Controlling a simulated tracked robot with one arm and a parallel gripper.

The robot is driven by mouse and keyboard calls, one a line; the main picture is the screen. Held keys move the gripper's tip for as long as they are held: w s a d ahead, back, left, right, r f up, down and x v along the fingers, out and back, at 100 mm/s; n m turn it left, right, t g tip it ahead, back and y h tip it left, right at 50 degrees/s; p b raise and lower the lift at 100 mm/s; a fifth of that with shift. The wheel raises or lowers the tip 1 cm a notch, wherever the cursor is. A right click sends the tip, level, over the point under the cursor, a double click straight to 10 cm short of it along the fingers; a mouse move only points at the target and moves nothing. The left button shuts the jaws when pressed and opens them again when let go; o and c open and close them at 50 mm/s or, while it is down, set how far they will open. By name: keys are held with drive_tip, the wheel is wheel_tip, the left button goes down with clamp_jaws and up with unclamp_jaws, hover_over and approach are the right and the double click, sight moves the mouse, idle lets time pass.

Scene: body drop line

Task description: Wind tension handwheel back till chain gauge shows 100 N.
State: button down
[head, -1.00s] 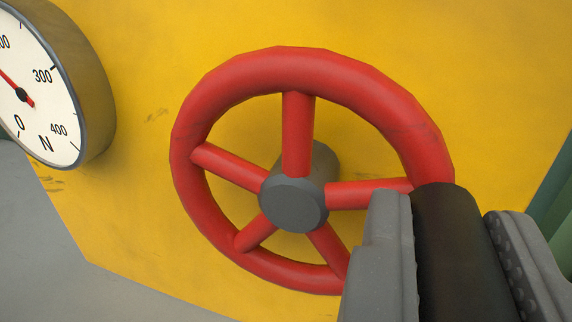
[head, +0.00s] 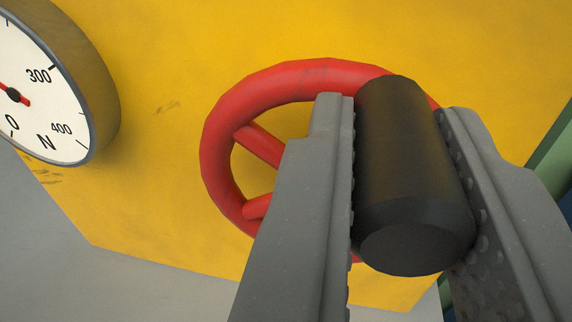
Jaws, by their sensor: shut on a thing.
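The red handwheel (head: 222,150) sits on a yellow panel, with its hub and right part hidden behind my gripper. Its black handle (head: 412,165) sticks out from the upper right of the rim. My gripper (head: 400,112) is shut on this handle, one grey finger on each side. The round chain gauge (head: 55,105) is at the left edge, partly cut off. Its 0, 300, 400 and N marks show. The red needle's tail points right and slightly down, so its tip points left, out of view; the reading cannot be told.
The yellow panel (head: 180,190) is clear between gauge and wheel. Grey floor (head: 60,260) shows at lower left. Green and blue parts stand at the right edge, beyond my right finger.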

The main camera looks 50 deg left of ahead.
sight(267, 110)
drive_tip(key=shift+s+a+f, duration=0.1)
drive_tip(key=shift+a+f, duration=0.05)
drive_tip(key=shift+f, duration=0.1)
drive_tip(key=shift+s+a+r+b, duration=0.1)
drive_tip(key=shift+s+a+b, duration=0.05)
drive_tip(key=shift+s+a, duration=0.4)
drive_tip(key=shift+s+a+r+b, duration=0.15)
drive_tip(key=shift+s+a, duration=0.2)
drive_tip(key=shift+a, duration=0.3)
drive_tip(key=shift+f, duration=0.1)
drive_tip(key=shift+s+a+f+b, duration=0.3)
drive_tip(key=shift+a, duration=0.1)
drive_tip(key=c, duration=1.4)
unclamp_jaws()
drive_tip(key=shift+o, duration=0.4)
drive_tip(key=shift+w, duration=0.1)
drive_tip(key=shift+r, duration=0.1)
drive_tip(key=shift+d, duration=0.1)
